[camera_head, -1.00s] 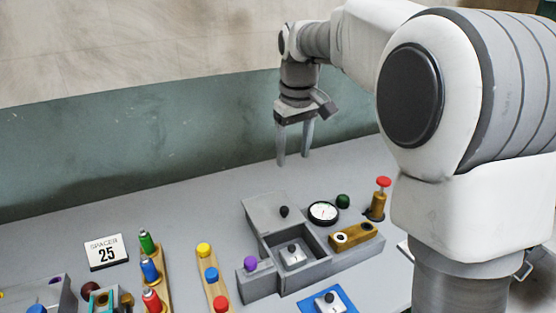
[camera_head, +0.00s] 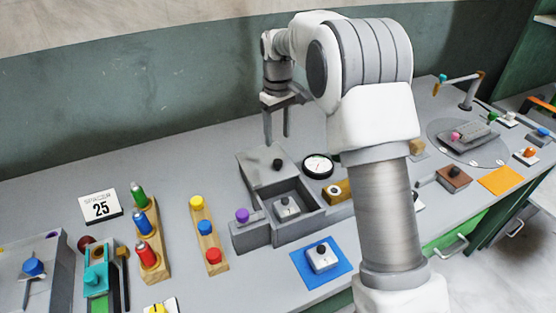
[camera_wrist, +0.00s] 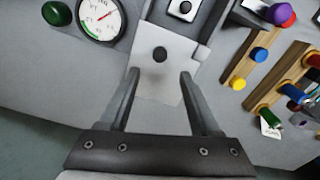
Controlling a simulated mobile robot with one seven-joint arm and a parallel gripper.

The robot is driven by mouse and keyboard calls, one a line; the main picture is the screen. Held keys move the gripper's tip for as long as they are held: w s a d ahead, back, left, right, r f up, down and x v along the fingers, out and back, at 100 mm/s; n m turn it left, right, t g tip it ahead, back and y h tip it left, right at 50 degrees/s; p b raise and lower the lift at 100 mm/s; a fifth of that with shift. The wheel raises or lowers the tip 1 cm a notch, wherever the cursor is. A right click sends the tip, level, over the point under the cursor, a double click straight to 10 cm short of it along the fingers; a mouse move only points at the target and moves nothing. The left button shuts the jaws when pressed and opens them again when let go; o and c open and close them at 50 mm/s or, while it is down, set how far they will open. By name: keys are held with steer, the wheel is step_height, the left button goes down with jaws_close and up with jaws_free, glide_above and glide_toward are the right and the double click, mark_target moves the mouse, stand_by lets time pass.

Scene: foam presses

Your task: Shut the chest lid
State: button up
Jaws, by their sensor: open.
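The chest is a grey open-topped box (camera_head: 312,228) in the middle of the bench. Its light grey lid (camera_head: 252,177) stands open at the back, leaning away from the opening, with a dark knob (camera_head: 278,165) on it. A white block with a dark knob (camera_head: 288,208) sits inside the chest. My gripper (camera_head: 277,138) is open and empty, pointing down above and behind the lid. In the wrist view the lid (camera_wrist: 178,52) and its knob (camera_wrist: 160,54) lie just beyond and between my fingertips (camera_wrist: 160,73), apparently without contact.
A round gauge (camera_head: 318,165) stands right of the lid. A purple-knobbed grey block (camera_head: 243,217) is at the chest's left front. Wooden racks with coloured knobs (camera_head: 208,238) stand left. A white block on a blue mat (camera_head: 308,275) lies in front. Bench behind the chest is clear.

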mark_target(278, 160)
step_height(278, 160, down, 9)
steer(key=shift+f, duration=0.2)
jaws_close()
stand_by(0.4)
stand_by(1.1)
